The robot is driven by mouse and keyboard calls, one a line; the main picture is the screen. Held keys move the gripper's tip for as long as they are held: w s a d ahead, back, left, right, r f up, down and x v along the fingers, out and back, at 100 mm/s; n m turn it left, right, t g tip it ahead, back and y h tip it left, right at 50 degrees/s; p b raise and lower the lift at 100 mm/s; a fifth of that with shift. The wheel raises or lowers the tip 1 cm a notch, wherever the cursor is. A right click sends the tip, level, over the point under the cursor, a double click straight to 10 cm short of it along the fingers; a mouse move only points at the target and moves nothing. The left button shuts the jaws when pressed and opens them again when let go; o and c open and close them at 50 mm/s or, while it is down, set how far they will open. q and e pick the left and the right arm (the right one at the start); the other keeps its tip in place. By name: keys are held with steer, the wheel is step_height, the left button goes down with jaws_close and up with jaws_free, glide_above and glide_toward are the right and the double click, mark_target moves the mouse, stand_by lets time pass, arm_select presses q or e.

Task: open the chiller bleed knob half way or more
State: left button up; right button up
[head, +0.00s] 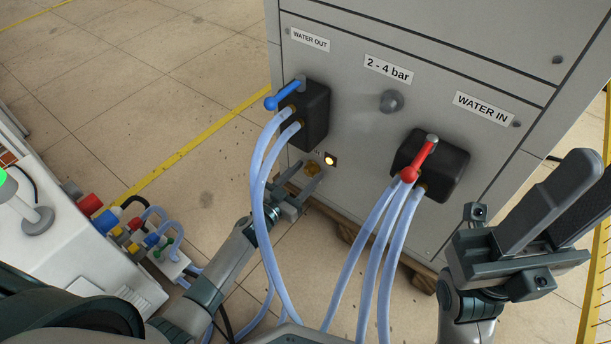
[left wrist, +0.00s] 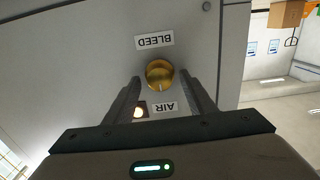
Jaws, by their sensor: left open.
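The bleed knob (left wrist: 160,73) is a round brass knob on the grey chiller panel, below an upside-down BLEED label (left wrist: 154,41) in the left wrist view. My left gripper (left wrist: 162,88) is open, with one finger on each side of the knob in that view. I cannot tell whether the fingers touch it. In the head view my left gripper (head: 301,180) is low at the chiller's front, behind the blue hoses, and the knob is largely hidden there.
A lit lamp (head: 330,160) sits close to the left gripper. Clear hoses (head: 262,190) hang from the blue-handled WATER OUT valve (head: 284,95), and others from the red-handled WATER IN valve (head: 420,158). A white machine (head: 60,225) with connectors stands at the left.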

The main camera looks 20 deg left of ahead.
arm_select(q)
steer(key=shift+w, duration=0.1)
steer(key=shift+c, duration=0.6)
steer(key=c, duration=0.9)
